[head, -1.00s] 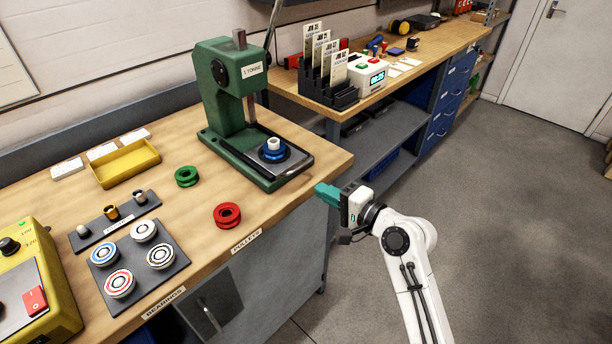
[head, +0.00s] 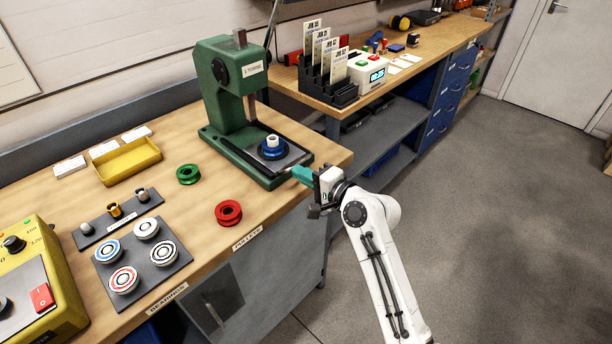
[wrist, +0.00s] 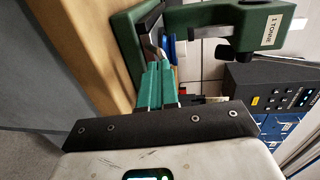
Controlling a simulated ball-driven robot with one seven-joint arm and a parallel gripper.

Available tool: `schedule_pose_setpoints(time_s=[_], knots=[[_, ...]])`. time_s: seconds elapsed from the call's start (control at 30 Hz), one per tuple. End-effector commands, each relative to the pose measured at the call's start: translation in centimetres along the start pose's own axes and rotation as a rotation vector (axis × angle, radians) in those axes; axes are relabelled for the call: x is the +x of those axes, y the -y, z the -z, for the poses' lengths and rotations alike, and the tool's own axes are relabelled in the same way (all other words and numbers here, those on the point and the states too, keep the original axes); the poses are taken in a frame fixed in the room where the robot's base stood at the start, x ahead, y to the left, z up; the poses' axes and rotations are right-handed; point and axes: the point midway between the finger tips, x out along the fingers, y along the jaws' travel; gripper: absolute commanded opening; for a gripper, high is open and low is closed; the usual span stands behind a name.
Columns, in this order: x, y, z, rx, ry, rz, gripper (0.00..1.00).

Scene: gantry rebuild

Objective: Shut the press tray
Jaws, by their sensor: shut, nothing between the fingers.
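The green press (head: 222,85) stands on the wooden bench. Its dark grey tray (head: 292,157) lies on the front of the green base, out in front of the ram. A blue pulley with a white piece in its middle (head: 271,149) sits upright on the tray. My gripper (head: 297,173) has its teal fingers shut and empty, at the tray's front end by the bench edge. The wrist view shows the shut fingers (wrist: 158,75) pointing at the tray end, with the blue pulley (wrist: 168,48) just beyond. I cannot tell whether they touch the tray.
A green pulley (head: 188,174) and a red pulley (head: 228,212) lie on the bench left of the press. A bearing board (head: 170,271), a yellow bin (head: 126,161) and a yellow box (head: 60,285) are farther left. Floor at right is clear.

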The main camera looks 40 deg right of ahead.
Motion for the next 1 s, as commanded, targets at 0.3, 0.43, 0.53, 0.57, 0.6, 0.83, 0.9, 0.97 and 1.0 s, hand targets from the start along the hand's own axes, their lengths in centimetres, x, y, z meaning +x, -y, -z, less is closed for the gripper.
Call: schedule_pose_setpoints(time_s=[0.3,0.43,0.53,0.57,0.6,0.83,0.9,0.97,1.0], knots=[[7.0,1.0,0.0,0.000,0.003,0.002,0.00],[8.3,1.2,0.0,0.000,0.002,0.002,0.00],[8.7,1.3,0.0,0.000,0.001,0.002,0.00],[8.7,1.3,0.0,0.000,0.001,0.002,0.00],[8.7,1.3,0.0,0.000,0.002,0.002,0.00],[8.8,1.4,-0.1,-0.001,0.002,0.004,0.00],[8.8,1.4,-0.1,-0.001,0.003,0.005,0.00],[8.8,1.4,-0.1,-0.001,0.003,0.005,0.00],[8.8,1.3,-0.1,-0.001,0.003,0.004,0.00]])
